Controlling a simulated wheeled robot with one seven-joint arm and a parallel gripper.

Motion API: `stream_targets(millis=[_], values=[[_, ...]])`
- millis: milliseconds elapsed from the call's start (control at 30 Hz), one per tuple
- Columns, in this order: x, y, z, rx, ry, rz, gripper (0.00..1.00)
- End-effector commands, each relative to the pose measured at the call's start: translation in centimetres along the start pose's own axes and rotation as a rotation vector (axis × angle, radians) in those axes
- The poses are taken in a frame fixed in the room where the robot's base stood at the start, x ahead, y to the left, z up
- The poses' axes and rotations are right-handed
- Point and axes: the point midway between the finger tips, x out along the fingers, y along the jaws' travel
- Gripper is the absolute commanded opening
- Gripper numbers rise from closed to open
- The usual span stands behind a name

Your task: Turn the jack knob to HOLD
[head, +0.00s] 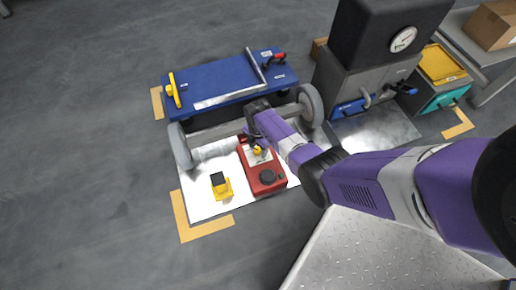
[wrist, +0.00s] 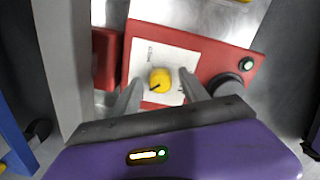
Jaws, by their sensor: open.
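The jack is a red box (head: 268,180) on a white and metal plate, with a pale label panel on its top. Its yellow knob (wrist: 160,79) has a dark pointer line and sits on the pale panel (wrist: 148,50); the panel's lettering is too small to read surely. The knob also shows in the head view (head: 257,150). My gripper (wrist: 158,82) is open over the panel, one finger on each side of the knob. I cannot tell whether the fingers touch it. In the head view my arm partly covers the jack's far end.
A black round part (head: 267,176) is on the jack's near end. A yellow block with a black top (head: 220,184) stands left of the jack. Dark machinery (head: 375,45) stands at right.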

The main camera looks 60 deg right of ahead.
Motion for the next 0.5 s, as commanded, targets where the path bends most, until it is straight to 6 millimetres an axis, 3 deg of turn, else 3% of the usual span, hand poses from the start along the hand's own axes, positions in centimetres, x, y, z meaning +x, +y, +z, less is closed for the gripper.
stream_targets(millis=[100, 367, 500], values=[[-0.04, 0.01, 0.00, 0.000, 0.000, 0.000, 0.52], [-0.04, 0.00, 0.00, 0.000, 0.000, 0.000, 0.01], [-0.04, 0.00, 0.00, 0.001, 0.000, 0.001, 0.00]])
